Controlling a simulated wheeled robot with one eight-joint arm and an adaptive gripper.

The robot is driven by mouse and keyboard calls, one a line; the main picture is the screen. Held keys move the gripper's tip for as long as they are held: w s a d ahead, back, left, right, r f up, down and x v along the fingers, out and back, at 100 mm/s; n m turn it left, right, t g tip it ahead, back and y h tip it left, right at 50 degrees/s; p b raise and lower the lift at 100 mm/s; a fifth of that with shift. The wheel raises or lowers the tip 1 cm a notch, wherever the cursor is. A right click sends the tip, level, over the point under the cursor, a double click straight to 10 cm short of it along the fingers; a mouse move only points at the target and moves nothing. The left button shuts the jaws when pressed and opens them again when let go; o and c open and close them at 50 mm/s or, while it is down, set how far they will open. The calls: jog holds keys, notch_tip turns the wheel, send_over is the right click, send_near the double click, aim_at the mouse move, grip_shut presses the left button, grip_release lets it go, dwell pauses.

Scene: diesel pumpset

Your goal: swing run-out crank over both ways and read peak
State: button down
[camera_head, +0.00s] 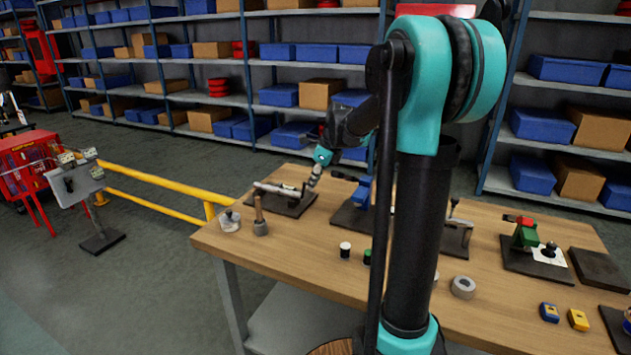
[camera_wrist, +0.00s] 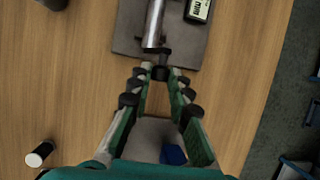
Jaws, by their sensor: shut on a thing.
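The run-out fixture stands on a dark plate (camera_head: 290,207) at the left rear of the bench, and the plate also shows in the wrist view (camera_wrist: 127,30). A silver shaft (camera_wrist: 154,22) lies over it, with a small dial or display unit (camera_wrist: 199,9) beside it; its reading is too small to make out. A dark crank knob (camera_wrist: 160,73) is at the near end of the shaft. My gripper (camera_wrist: 160,77) is shut on this knob, one fingertip on each side. In the head view my gripper (camera_head: 313,178) is over the fixture's right side, small and partly hidden.
A white-topped cylinder (camera_head: 345,250) and a green one (camera_head: 367,257) stand in front. Other fixtures, such as a green-red one (camera_head: 526,233), are to the right. A yellow rail (camera_head: 165,182) runs left.

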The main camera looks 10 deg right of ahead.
jog(key=shift+s+a, duration=0.1)
jog(key=shift+s, duration=0.05)
jog(key=c, duration=1.4)
grip_release()
jog(key=v, duration=1.2)
jog(key=shift+s+a, duration=0.1)
jog(key=shift+s, duration=0.1)
